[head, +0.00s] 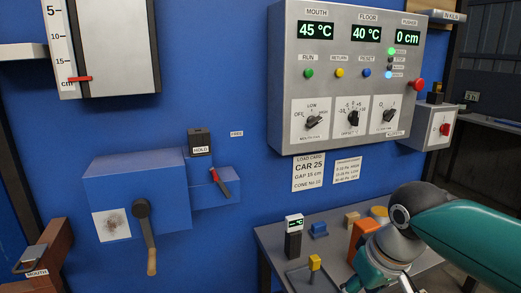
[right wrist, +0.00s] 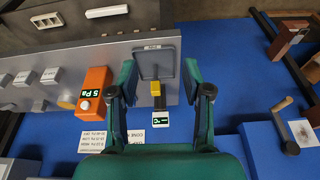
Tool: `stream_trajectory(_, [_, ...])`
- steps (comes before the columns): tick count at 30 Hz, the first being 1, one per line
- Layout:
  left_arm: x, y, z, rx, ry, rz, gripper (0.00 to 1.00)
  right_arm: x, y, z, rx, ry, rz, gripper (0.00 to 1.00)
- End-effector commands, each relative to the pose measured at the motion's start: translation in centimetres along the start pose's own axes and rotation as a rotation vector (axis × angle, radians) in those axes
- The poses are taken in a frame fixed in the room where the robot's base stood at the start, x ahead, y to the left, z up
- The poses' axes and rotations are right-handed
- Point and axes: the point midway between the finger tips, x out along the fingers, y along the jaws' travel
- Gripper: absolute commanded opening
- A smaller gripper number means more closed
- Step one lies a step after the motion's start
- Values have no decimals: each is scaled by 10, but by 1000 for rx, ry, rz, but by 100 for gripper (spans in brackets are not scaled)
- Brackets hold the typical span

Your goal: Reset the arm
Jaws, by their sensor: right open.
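My right arm (head: 460,230) comes in from the right edge in the head view and bends down over the grey bench. Its gripper is largely cut off at the bottom edge there. In the right wrist view my right gripper (right wrist: 162,80) is open, with its two teal fingers spread apart and nothing held. The yellow-topped piece (right wrist: 157,89) and the small black meter (right wrist: 160,118) show in the gap between the fingers, beyond them. A dark tray (right wrist: 142,61) lies there too. My left gripper is in neither view.
A control panel (head: 345,75) hangs above. A blue box with a crank (head: 142,212) stands at left. Open space lies between crank and bench.

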Motion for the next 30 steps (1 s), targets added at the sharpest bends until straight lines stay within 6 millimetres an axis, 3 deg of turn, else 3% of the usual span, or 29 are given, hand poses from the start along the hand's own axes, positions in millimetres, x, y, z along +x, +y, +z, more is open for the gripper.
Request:
stream_trajectory(8, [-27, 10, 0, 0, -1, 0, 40, 75, 11, 37, 48, -273, -28, 49])
stream_trajectory(14, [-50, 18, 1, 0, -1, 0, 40, 153, -1, 92, 104, -461, -121, 49])
stream_trajectory(18, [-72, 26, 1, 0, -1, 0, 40, 217, -35, 166, 200, -577, -245, 49])
stream_trajectory(21, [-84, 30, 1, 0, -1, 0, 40, 248, -69, 220, 296, -601, -323, 49])
stream_trajectory(24, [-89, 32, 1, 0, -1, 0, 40, 264, -97, 257, 385, -574, -358, 49])
stream_trajectory(27, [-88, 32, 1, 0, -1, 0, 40, 277, -112, 271, 444, -498, -352, 49])
stream_trajectory(30, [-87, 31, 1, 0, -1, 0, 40, 283, -111, 265, 481, -388, -320, 49])
